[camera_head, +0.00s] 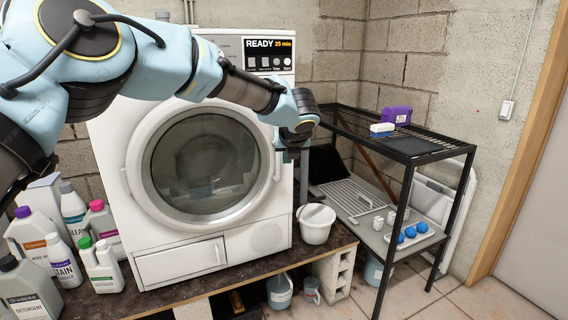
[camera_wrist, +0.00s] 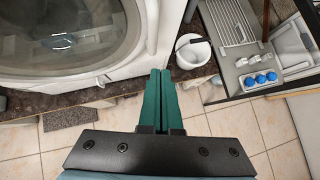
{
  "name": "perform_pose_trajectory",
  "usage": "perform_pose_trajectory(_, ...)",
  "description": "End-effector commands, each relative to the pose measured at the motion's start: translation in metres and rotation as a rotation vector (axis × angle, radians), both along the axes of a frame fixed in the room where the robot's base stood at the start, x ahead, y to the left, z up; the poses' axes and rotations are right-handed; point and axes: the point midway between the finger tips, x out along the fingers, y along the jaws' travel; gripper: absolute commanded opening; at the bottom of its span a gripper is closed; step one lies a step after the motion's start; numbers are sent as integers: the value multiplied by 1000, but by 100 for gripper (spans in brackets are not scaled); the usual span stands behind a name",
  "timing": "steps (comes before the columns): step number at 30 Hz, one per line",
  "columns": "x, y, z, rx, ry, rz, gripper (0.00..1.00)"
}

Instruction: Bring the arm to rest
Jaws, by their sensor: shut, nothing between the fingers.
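My gripper (camera_wrist: 160,100) points down in the wrist view, its green fingers pressed together with nothing between them. In the head view my arm reaches across the front of a white washing machine (camera_head: 262,222), and my gripper (camera_head: 290,150) hangs by the machine's right edge. The gripper appears clear of the machine, the shelf and the bucket. The fingertips are small and partly hidden in the head view.
A white bucket (camera_head: 316,226) stands right of the machine. A black wire shelf (camera_head: 410,146) holds a purple box (camera_head: 397,115) on top and blue balls (camera_head: 410,232) below. Detergent bottles (camera_head: 62,262) crowd the left. Tiled floor (camera_wrist: 245,125) is open in front.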

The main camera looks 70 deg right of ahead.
Motion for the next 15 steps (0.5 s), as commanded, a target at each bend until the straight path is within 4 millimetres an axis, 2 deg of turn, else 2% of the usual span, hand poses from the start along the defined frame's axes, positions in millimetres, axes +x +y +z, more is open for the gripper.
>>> perform_pose_trajectory(9,-20,28,34,-1,0,0,0)
perform_pose_trajectory(15,-26,36,43,1,-1,0,0)
